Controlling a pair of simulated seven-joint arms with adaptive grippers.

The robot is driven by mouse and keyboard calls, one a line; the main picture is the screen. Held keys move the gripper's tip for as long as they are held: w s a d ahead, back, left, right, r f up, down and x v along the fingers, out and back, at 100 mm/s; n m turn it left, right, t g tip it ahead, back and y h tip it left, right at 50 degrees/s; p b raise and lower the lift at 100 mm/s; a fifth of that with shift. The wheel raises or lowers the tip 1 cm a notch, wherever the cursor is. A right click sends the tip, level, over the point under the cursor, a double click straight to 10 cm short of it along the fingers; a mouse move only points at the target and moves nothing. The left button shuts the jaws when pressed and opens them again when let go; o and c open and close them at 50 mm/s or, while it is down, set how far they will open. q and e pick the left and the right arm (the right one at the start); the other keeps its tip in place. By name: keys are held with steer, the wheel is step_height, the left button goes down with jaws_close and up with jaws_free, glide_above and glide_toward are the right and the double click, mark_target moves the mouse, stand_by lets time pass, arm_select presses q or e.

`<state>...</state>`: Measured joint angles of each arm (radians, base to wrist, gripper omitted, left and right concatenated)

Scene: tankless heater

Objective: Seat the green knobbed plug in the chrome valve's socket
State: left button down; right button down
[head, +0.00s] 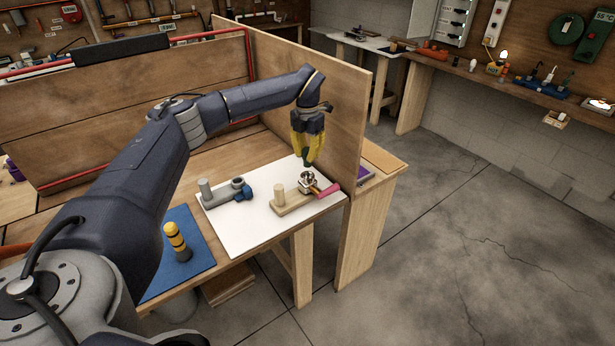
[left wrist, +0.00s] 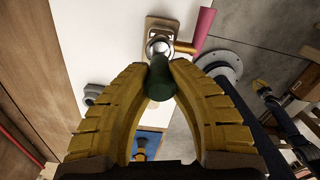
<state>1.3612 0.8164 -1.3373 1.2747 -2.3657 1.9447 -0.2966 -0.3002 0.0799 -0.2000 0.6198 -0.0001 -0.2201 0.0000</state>
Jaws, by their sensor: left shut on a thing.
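My left gripper (head: 309,150) has yellow fingers and points down over the chrome valve (head: 308,180) at the right end of the white board. In the left wrist view the fingertips (left wrist: 160,75) are shut on the green knobbed plug (left wrist: 160,82). The plug lines up closely with the chrome valve (left wrist: 160,46), which sits on a wooden block and has a pink handle (left wrist: 204,28). The plug's lower end overlaps the valve in that view, so I cannot tell whether they touch. The socket is partly hidden.
A grey fitting (head: 222,195) with a blue part stands on the white board (head: 245,225). A yellow-and-black screwdriver handle (head: 176,240) stands on the blue mat (head: 195,262). A tall wooden panel (head: 325,100) rises close behind the gripper.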

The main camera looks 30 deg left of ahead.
arm_select(q)
steer(key=shift+f, duration=0.25)
steer(key=shift+f, duration=1.45)
steer(key=shift+f, duration=1.45)
stand_by(1.7)
steer(key=c, duration=1.2)
jaws_free()
steer(key=shift+c, duration=0.2)
steer(key=shift+r, duration=0.15)
step_height(320, 180, up, 12)
steer(key=shift+f, duration=0.1)
steer(key=shift+s+f, duration=0.1)
